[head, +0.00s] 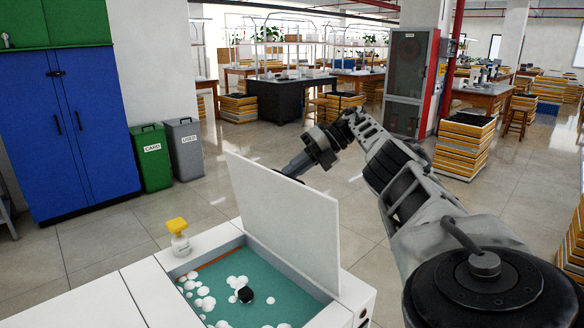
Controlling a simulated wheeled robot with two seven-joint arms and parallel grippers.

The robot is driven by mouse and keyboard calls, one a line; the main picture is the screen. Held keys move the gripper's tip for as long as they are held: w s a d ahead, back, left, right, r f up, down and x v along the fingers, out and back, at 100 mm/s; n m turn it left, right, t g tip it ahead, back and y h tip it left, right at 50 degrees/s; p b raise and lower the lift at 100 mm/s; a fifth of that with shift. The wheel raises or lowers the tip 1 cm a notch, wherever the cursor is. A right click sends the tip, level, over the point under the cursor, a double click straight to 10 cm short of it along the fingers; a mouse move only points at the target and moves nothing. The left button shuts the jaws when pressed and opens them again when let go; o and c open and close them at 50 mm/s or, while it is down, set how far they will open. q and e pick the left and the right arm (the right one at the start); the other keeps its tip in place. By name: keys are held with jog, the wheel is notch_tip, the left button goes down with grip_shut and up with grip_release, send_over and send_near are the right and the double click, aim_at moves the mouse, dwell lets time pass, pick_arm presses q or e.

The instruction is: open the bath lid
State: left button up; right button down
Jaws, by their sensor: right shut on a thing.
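The bath lid (282,215) is a flat white panel. It stands raised and steeply tilted along the right edge of the bath (208,262), which holds teal liquid with white foam and a small dark object (245,295). My right gripper (292,172) reaches in from the right to the far side of the lid, near its upper edge. It is shut on the lid, though its fingertips and the exact point of grip are partly hidden behind the panel. My left gripper is not in view.
A yellow-topped bottle (179,237) stands on the white counter (90,300) at the bath's back left corner. Green (151,157) and grey (184,149) bins and a blue cabinet (70,130) stand behind. Open floor lies beyond the lid.

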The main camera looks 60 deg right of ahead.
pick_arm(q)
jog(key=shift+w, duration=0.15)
pick_arm(e)
jog(key=shift+s+d+f, duration=0.1)
jog(key=shift+s+f, duration=0.05)
jog(key=shift+f, duration=0.4)
jog(key=shift+s+d+f, duration=0.1)
jog(key=shift+s+f, duration=0.05)
jog(key=shift+f, duration=0.35)
jog(key=c, duration=1.6)
grip_release()
jog(key=shift+g, duration=0.3)
jog(key=shift+o, duration=1)
jog(key=shift+w+d+f, duration=0.25)
jog(key=shift+d+f, duration=0.05)
jog(key=shift+f, duration=0.05)
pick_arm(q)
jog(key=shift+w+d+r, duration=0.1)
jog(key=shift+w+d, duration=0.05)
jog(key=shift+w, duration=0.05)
pick_arm(e)
jog(key=shift+a+r, duration=0.1)
jog(key=shift+r, duration=0.1)
